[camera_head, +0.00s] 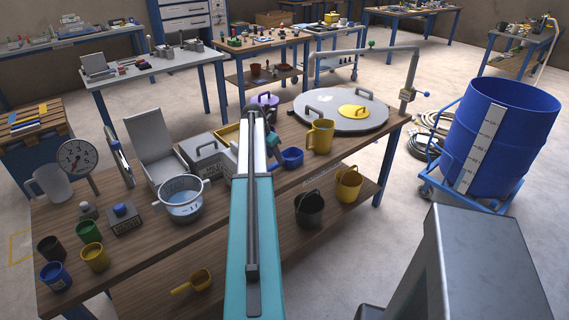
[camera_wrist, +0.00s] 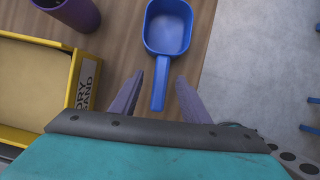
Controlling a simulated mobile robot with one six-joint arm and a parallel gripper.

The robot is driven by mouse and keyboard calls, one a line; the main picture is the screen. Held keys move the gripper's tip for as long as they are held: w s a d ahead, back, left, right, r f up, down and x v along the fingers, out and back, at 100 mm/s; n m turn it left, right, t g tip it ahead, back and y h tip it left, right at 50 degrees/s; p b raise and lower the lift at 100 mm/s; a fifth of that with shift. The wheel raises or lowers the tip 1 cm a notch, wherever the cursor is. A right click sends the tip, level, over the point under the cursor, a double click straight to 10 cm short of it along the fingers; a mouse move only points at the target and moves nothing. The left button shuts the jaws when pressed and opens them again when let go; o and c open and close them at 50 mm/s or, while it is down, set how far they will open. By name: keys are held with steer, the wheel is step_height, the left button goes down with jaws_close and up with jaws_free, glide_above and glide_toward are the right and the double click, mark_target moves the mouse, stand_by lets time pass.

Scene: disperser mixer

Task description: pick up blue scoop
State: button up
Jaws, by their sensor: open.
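The blue scoop (camera_wrist: 167,30) lies on the wooden bench top near its front edge, with its handle pointing toward my gripper in the wrist view. In the head view the scoop (camera_head: 292,157) shows just right of my arm. My gripper (camera_wrist: 161,82) is open and empty. Its two fingers lie one on each side of the scoop's handle in the picture. I cannot tell how far above the handle they are. In the head view my arm hides the gripper fingers and the scoop's handle.
A yellow dry sand box (camera_wrist: 60,85) and a purple container (camera_wrist: 75,10) stand left of the scoop. In the head view a yellow jug (camera_head: 320,137) stands to its right, and a large round lid (camera_head: 340,118) lies behind. Open floor (camera_wrist: 265,50) shows beyond the bench edge.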

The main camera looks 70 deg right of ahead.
steer(key=shift+p+x, duration=1)
steer(key=shift+x, duration=1.6)
steer(key=shift+a, duration=0.2)
jaws_close()
